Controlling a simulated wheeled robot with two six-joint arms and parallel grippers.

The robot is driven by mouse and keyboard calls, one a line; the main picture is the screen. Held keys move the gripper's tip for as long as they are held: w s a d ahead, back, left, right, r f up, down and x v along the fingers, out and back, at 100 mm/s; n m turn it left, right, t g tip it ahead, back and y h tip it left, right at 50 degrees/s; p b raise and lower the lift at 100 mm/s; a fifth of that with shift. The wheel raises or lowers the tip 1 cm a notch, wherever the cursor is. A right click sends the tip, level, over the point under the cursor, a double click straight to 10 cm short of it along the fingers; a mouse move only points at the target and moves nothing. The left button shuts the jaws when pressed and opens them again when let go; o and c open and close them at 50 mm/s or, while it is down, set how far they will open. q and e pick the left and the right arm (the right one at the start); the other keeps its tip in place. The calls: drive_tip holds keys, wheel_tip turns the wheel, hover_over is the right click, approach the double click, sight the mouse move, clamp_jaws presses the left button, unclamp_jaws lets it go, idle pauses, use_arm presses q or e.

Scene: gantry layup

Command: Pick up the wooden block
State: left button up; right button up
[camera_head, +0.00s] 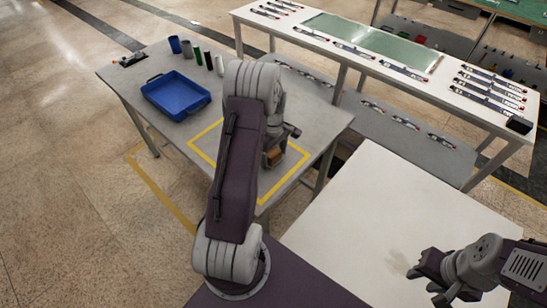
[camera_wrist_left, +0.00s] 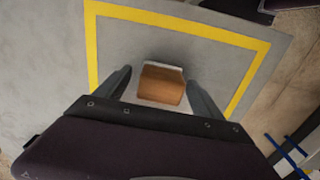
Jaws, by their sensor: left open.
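The wooden block (camera_wrist_left: 162,83) is brown with a pale top edge and lies on the grey table inside a yellow taped outline. In the left wrist view it sits between the two open fingers of my left gripper (camera_wrist_left: 161,92), with a visible gap on each side. In the head view my left arm partly covers the spot, and the block (camera_head: 274,156) shows as a small brown patch beside my left gripper (camera_head: 281,145). My right gripper (camera_head: 431,278) is at the lower right above the white table; its finger gap is unclear.
A blue tray (camera_head: 176,96) stands on the grey table (camera_head: 130,85), with several cups and cylinders behind it. The white table top (camera_head: 390,215) at the right is bare. A long bench (camera_head: 470,110) with a green panel and several striped strips stands behind.

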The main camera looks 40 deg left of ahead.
sight(274, 154)
use_arm(q)
drive_tip(key=c, duration=1.5)
drive_tip(key=shift+r, duration=0.2)
drive_tip(key=shift+r, duration=0.3)
drive_tip(key=r, duration=0.4)
drive_tip(key=shift+s+d, duration=0.35)
drive_tip(key=shift+s, duration=0.05)
drive_tip(key=s+d+r, duration=0.6)
drive_tip(key=s+d, duration=0.1)
drive_tip(key=shift+s+d, duration=0.25)
drive_tip(key=shift+s, duration=0.05)
